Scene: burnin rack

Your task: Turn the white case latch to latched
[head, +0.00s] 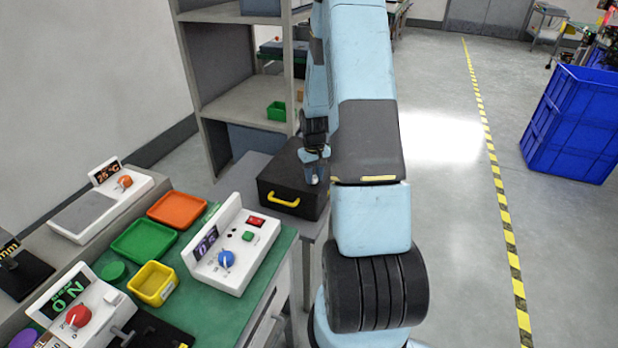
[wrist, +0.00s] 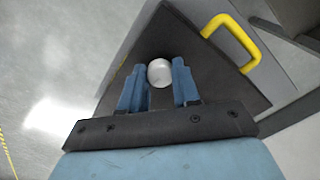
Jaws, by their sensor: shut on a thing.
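The black case (head: 283,181) with a yellow handle (head: 284,199) sits on a grey table beside the green-topped bench. The white latch (wrist: 160,72) shows in the wrist view as a round knob on the dark case top (wrist: 190,35). My gripper (wrist: 161,82) is over the case with one blue finger on each side of the latch, shut on it. In the head view my gripper (head: 315,165) is at the right part of the case, and the latch is mostly hidden by the fingers. Which way the latch is turned cannot be told.
The green bench (head: 262,274) at left holds a white device with a blue knob (head: 226,260), trays and a yellow bin (head: 153,283). A shelf rack (head: 237,103) stands behind the case. A blue crate (head: 575,123) stands at right; the floor between is clear.

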